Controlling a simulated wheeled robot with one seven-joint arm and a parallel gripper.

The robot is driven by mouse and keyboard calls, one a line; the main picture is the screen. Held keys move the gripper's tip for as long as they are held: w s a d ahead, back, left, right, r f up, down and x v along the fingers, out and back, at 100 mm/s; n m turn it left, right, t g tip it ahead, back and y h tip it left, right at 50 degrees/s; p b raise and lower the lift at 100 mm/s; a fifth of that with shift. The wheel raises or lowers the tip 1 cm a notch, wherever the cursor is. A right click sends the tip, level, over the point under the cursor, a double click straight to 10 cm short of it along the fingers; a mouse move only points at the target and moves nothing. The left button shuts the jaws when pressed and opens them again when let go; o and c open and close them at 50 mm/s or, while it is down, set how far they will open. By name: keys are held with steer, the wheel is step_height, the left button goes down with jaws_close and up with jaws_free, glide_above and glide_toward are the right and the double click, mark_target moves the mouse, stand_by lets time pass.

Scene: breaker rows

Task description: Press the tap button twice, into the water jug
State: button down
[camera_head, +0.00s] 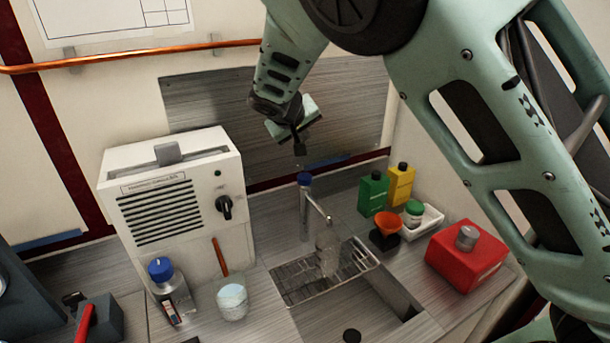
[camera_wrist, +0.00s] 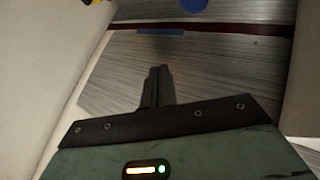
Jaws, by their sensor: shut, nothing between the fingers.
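The tap (camera_head: 304,212) is a silver post with a spout and a blue button (camera_head: 304,178) on top. The blue button also shows at the top edge of the wrist view (camera_wrist: 194,4). A clear water jug (camera_head: 328,257) stands on the metal grate below the spout. Its water level is too faint to tell. My gripper (camera_head: 299,149) is shut and empty, pointing down just above the button and apart from it. Its closed fingers also show in the wrist view (camera_wrist: 158,75).
A white machine (camera_head: 180,200) with a dial stands left of the tap. A white cup (camera_head: 232,301) stands in front of the machine.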

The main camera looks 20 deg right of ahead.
steer(key=shift+f, duration=0.2)
steer(key=b, duration=0.5)
glide_toward(306, 175)
steer(key=w+d, duration=0.1)
steer(key=w+d+f, duration=0.1)
steer(key=w, duration=0.1)
steer(key=w+d+f, duration=0.1)
steer(key=shift+w+d, duration=0.1)
steer(key=shift+w, duration=0.1)
steer(key=shift+f+b, duration=0.35)
steer(key=shift+b, duration=0.15)
steer(key=shift+f, duration=0.1)
stand_by(0.8)
steer(key=shift+f+b, duration=0.3)
steer(key=shift+b, duration=0.25)
steer(key=shift+f+b, duration=0.8)
steer(key=shift+f, duration=0.15)
stand_by(0.8)
steer(key=shift+r, duration=0.1)
steer(key=shift+r+p, duration=0.7)
steer(key=shift+r, duration=0.55)
